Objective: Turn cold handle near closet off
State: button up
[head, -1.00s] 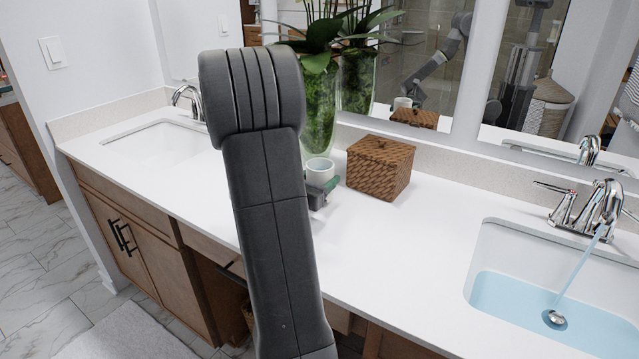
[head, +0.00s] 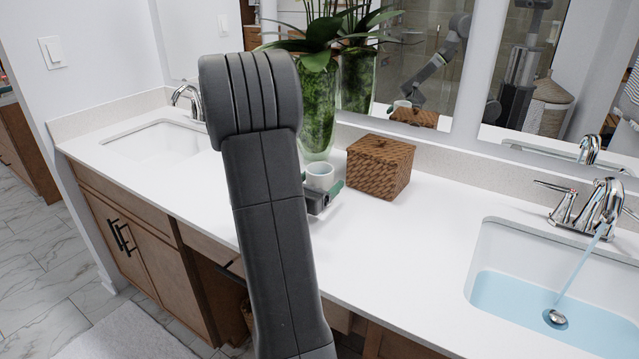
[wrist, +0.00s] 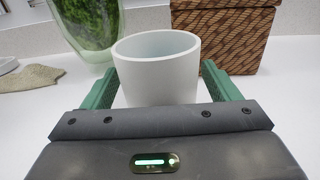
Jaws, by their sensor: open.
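The chrome faucet (head: 606,205) at the right sink is running, and water falls into the basin. Its left lever handle (head: 562,205) shows a small red mark. A second handle (head: 629,216) is partly cut off at the right edge. I cannot tell which handle is near the closet. My gripper (head: 321,186) is far left of this faucet, low at the counter. Its green fingers are open on either side of a white cup (head: 320,175). The wrist view shows my gripper (wrist: 155,85) around the cup (wrist: 158,68); contact is unclear.
A wicker box (head: 380,167) stands right of the cup, and a glass plant vase (head: 318,115) behind it. The right sink (head: 495,250) holds bluish water. The white counter (head: 420,255) between box and sink is clear. Another faucet (head: 187,97) stands at the left sink, with no water visible.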

jog(key=shift+r, duration=0.2)
jog(key=b+v, duration=0.1)
jog(key=v, duration=1.1)
jog(key=shift+c, duration=0.2)
